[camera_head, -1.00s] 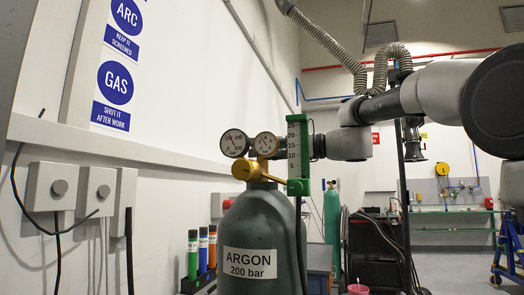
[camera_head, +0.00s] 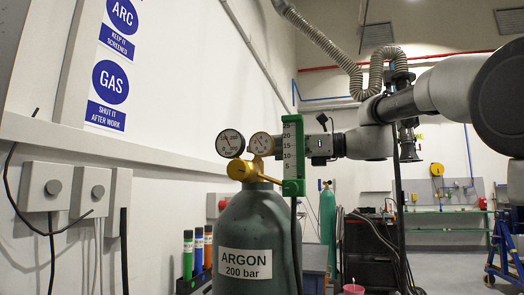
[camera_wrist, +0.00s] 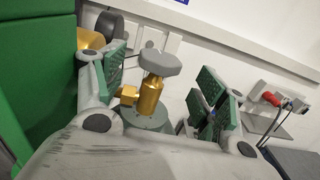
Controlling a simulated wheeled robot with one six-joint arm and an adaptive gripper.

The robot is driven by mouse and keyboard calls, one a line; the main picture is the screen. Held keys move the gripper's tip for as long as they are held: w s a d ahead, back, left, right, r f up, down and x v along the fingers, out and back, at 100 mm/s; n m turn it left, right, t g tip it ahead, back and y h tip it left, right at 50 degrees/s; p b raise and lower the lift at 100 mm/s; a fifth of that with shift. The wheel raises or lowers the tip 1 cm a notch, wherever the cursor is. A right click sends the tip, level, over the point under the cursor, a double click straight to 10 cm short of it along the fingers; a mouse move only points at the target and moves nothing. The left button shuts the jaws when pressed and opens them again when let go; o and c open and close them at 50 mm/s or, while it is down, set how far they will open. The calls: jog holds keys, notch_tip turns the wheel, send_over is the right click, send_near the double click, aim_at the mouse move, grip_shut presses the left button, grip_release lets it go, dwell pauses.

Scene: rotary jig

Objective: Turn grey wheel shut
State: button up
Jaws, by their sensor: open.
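The grey wheel (camera_wrist: 158,62) sits on top of a brass valve (camera_wrist: 150,98) in the wrist view. The valve rises from the dark green argon cylinder (camera_head: 246,236). My gripper (camera_wrist: 162,78) is open, with one green-padded finger left of the wheel and valve and the other to their right. A clear gap shows between the wheel and the right finger; on the left I cannot tell how close it is.
A large green surface (camera_wrist: 38,85) fills the wrist view's left edge, close to my left finger. Wall boxes (camera_head: 46,187) line the left wall. A red knob (camera_wrist: 271,98) shows at the wrist view's right.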

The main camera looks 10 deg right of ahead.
jog(key=v, duration=0.6)
